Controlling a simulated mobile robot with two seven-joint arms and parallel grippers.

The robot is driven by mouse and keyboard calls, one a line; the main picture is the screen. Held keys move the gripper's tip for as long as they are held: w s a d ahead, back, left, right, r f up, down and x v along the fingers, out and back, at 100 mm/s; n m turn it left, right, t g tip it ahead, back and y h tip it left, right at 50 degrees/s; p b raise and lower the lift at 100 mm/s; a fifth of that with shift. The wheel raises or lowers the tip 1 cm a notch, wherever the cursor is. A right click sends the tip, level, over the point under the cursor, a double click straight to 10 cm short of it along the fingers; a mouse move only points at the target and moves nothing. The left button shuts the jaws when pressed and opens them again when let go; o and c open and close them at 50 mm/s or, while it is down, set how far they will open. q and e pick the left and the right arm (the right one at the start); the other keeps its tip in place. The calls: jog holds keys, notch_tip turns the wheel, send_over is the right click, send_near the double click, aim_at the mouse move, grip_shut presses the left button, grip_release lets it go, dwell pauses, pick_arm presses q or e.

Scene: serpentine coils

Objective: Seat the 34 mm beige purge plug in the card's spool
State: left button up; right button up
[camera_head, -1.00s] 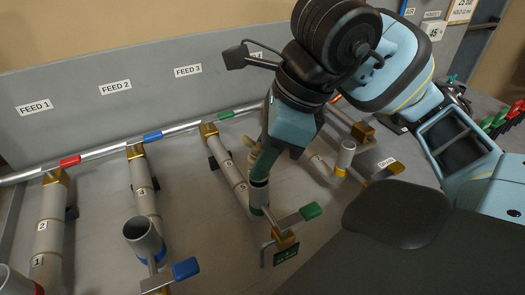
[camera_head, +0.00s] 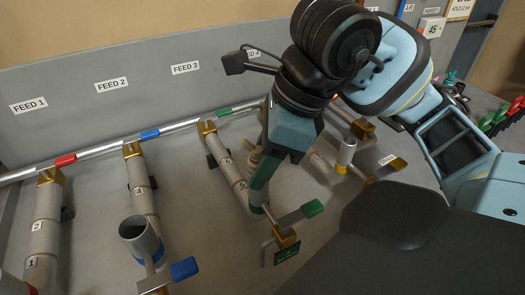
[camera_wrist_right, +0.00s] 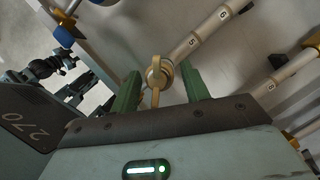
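My right gripper (camera_head: 258,182) points down over the green-handled line below the FEED 3 label, its green fingers apart. In the right wrist view the beige plug (camera_wrist_right: 157,72) lies between the spread fingers (camera_wrist_right: 160,90), with a narrow gap visible on each side. In the head view a beige part (camera_head: 253,160) shows beside the near finger. The grey spool with a green band (camera_head: 256,209) is below the gripper and mostly hidden by it. I cannot tell whether the plug sits in the spool. A small green card (camera_head: 287,253) hangs by the green handle (camera_head: 314,208). My left gripper is not in view.
An open grey spool with a blue band (camera_head: 140,238) stands at the left, beside a blue handle (camera_head: 184,268). A yellow-banded spool (camera_head: 346,153) stands to the right. Numbered pipes (camera_head: 46,225) and brass blocks surround the spools. Bare grey panel lies between the lines.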

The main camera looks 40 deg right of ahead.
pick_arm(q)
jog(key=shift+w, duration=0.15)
pick_arm(e)
jog(key=shift+o, duration=0.4)
jog(key=shift+d+r, duration=0.1)
jog(key=shift+r, duration=0.3)
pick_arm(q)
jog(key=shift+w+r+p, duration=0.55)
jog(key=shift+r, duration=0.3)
pick_arm(e)
jog(key=v, duration=0.7)
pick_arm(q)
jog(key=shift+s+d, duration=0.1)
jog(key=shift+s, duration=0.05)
pick_arm(e)
jog(key=shift+s, duration=0.1)
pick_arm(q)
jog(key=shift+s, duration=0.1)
